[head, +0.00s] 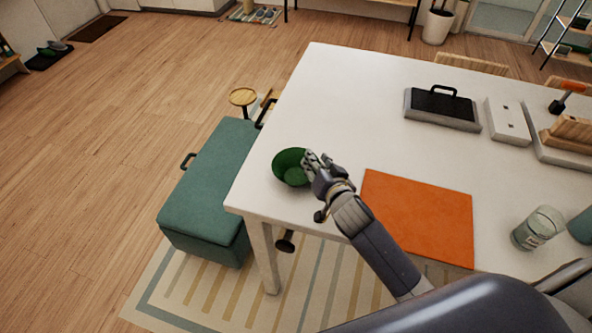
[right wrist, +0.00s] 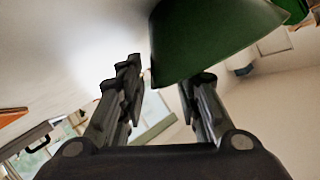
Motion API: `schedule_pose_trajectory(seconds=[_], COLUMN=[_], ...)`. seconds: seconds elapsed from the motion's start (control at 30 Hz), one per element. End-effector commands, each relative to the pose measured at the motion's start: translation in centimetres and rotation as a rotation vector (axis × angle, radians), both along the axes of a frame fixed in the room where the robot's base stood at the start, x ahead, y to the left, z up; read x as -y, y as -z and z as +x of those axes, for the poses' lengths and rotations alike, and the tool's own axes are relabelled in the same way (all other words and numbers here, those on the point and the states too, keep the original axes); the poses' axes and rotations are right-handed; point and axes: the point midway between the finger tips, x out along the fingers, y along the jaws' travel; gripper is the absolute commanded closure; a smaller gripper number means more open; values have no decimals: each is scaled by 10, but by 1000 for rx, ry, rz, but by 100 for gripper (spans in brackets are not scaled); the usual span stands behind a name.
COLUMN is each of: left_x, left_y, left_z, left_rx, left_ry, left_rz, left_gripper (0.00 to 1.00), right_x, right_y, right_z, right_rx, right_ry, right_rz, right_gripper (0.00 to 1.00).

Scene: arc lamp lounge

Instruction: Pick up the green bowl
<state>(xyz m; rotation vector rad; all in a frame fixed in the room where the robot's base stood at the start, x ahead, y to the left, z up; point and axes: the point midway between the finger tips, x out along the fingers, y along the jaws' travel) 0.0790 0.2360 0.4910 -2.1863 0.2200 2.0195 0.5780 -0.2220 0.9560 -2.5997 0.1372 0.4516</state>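The green bowl (head: 290,168) stands upright on the white table (head: 325,95) near its left edge. My right gripper (head: 312,160) is at the bowl's right rim in the head view. In the right wrist view the bowl (right wrist: 210,40) fills the upper middle, and its lower edge reaches in between the two fingers of the gripper (right wrist: 165,85). The fingers are apart, with a visible gap between the left finger and the bowl. Whether the right finger touches the bowl I cannot tell. My left gripper is not in view.
An orange mat (head: 420,215) lies right of the bowl, partly behind my arm. A grey-and-black case (head: 442,108), a white box (head: 508,121) and a jar (head: 538,228) stand farther right. A green bench (head: 210,180) is beside the table. The tabletop behind the bowl is clear.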

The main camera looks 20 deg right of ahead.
Motion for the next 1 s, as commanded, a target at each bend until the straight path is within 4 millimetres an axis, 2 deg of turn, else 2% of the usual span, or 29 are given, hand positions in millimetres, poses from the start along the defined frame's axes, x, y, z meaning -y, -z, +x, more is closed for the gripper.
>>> schedule_pose_trajectory(seconds=[0.03, 0.07, 0.17, 0.2, 0.5, 0.73, 1.0], left_x=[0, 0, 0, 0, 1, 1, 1], left_y=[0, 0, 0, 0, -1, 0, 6], left_z=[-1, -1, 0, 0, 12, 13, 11], left_rx=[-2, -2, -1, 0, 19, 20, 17], left_ry=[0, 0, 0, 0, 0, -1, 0], left_rz=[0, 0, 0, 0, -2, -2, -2], left_gripper=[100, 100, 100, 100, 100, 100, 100], right_x=[0, 0, 0, 0, 0, 0, 0], right_y=[0, 0, 0, 0, 0, -2, -26], right_z=[0, 0, 0, 0, 0, 0, 1], right_rx=[0, 0, 0, 0, 1, 1, 7], right_ry=[0, 0, 0, 0, 0, 0, 0], right_rz=[0, 0, 0, 0, 0, 0, 2], right_gripper=[69, 73, 96, 100, 100, 100, 100])
